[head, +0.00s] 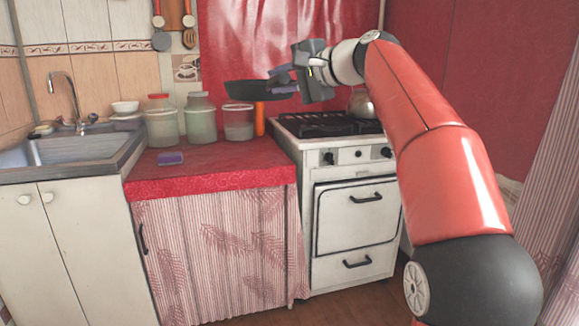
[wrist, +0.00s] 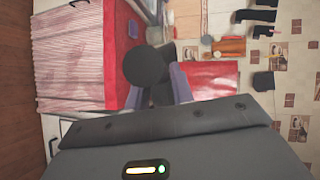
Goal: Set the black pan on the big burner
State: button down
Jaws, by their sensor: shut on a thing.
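My gripper (head: 281,81) is shut on the black pan (head: 246,91), by the handle side as far as I can tell. The pan is in the air at the left of the gripper, over the area where the red counter meets the stove. In the wrist view the dark round pan (wrist: 148,66) shows just beyond the gripper fingers (wrist: 160,95). The white stove (head: 325,158) stands below and right, with a black grate (head: 325,126) on top. The burners under the grate are too small to tell apart by size.
A metal kettle (head: 361,104) stands at the back right of the stove, partly behind my arm. Jars (head: 162,128) and an orange bottle (head: 260,119) line the back of the red counter (head: 215,165). A purple sponge (head: 170,158) lies on it. The sink (head: 75,150) is at left.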

jog(key=w+d+f+m+t+h, duration=0.25)
jog(key=w+d+f, duration=0.2)
jog(key=f, duration=0.35)
jog(key=w+d+f+m+t+h, duration=0.2)
jog(key=w+d+f+m+h, duration=0.15)
jog(key=w+f, duration=0.35)
jog(key=w+d+f+m+t+h, duration=0.1)
jog(key=d+f+m+h, duration=0.2)
jog(key=f, duration=0.6)
jog(key=d+f+m+h, duration=0.1)
jog(key=d+f+h, duration=0.25)
jog(key=f, duration=0.45)
jog(key=s+f, duration=0.5)
jog(key=f, duration=0.5)
jog(key=s+d+f, duration=0.1)
jog(key=s+f, duration=0.5)
jog(key=f, duration=0.4)
jog(key=s+d+f, duration=0.1)
jog(key=s+f, duration=0.5)
jog(key=f, duration=0.5)
jog(key=shift+s+d, duration=0.2)
jog(key=shift+s, duration=0.05)
jog(key=shift+f+y, duration=0.1)
jog(key=shift+y, duration=0.15)
